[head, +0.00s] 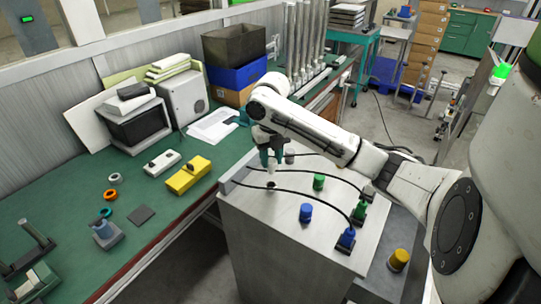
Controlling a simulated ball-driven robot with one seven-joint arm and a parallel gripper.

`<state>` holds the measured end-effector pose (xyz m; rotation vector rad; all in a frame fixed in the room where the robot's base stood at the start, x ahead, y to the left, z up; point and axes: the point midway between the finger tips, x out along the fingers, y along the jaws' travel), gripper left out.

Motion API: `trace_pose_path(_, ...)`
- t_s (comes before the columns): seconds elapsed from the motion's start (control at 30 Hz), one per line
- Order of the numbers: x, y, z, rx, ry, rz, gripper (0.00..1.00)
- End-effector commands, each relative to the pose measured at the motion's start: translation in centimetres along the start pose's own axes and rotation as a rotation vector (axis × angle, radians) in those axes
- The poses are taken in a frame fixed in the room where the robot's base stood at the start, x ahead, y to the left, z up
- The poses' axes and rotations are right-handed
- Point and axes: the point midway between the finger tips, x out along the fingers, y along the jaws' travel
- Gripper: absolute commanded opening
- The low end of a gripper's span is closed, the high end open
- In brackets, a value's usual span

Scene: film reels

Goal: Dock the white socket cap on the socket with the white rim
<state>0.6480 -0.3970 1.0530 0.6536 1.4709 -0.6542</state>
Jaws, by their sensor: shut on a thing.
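My gripper (270,160) is over the left rear part of the grey box top (290,235), fingers pointing down. Its teal fingers are shut on a small pale thing, which looks like the white socket cap (271,164) and is mostly hidden by the fingers. Just below it on the box top is a small dark spot with a pale edge (270,184), perhaps the socket with the white rim; it is too small to be sure. I cannot tell whether the cap touches it.
A green cap (319,182), a blue cap (306,213) and a greyish cap (290,157) stand on the box top. Black cables run across to a green plug (359,211) and a blue plug (347,238). A yellow cylinder (399,259) stands lower right.

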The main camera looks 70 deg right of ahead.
Motion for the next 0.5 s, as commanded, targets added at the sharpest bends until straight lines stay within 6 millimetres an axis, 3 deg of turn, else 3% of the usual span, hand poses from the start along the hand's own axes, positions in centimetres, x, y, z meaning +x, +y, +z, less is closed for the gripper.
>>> trace_pose_path(0.5, 4.4, 0.0, 0.0, 0.002, 0.000, -0.001, 0.07)
